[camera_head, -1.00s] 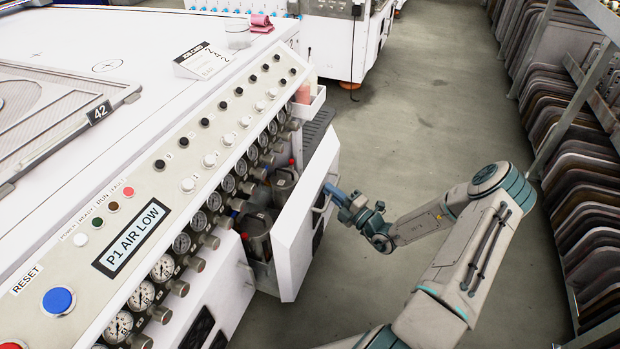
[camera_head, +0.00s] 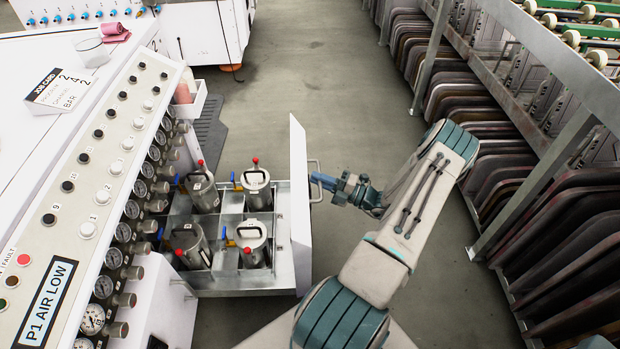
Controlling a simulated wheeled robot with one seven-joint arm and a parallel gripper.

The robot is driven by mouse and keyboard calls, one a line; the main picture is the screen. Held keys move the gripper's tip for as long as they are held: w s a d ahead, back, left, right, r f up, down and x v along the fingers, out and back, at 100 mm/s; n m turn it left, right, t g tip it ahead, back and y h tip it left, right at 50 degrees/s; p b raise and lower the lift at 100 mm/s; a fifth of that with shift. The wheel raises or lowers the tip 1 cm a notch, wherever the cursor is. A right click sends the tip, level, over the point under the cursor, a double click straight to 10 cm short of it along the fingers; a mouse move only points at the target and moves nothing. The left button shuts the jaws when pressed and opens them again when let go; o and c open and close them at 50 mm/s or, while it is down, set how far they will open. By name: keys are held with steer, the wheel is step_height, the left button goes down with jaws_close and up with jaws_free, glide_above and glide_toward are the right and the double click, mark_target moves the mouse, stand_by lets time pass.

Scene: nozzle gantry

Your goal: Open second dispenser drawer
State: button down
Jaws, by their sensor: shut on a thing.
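The dispenser drawer (camera_head: 300,205) is pulled well out to the right from the white machine. Its white front panel stands upright and its metal tray holds several steel canisters (camera_head: 252,235) with black handles, red knobs and blue levers. A metal bar handle (camera_head: 316,181) sticks out from the outer face of the panel. My gripper (camera_head: 322,182) is at this handle, with its blue fingers shut on it. The exact finger contact is small in the picture.
The machine's sloped panel (camera_head: 110,170) carries gauges, knobs and a "P1 AIR LOW" display (camera_head: 50,300). A rack of dark boards (camera_head: 560,240) stands along the right. Grey floor (camera_head: 310,70) is clear between them, beyond the drawer. A dark mat (camera_head: 208,135) lies behind the drawer.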

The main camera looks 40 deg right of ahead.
steer(key=shift+s+d+f, duration=0.1)
steer(key=shift+s+d, duration=0.3)
steer(key=shift+d, duration=0.1)
steer(key=c, duration=1.8)
jaws_free()
steer(key=p+v, duration=0.1)
steer(key=v, duration=1.3)
steer(key=shift+w, duration=0.1)
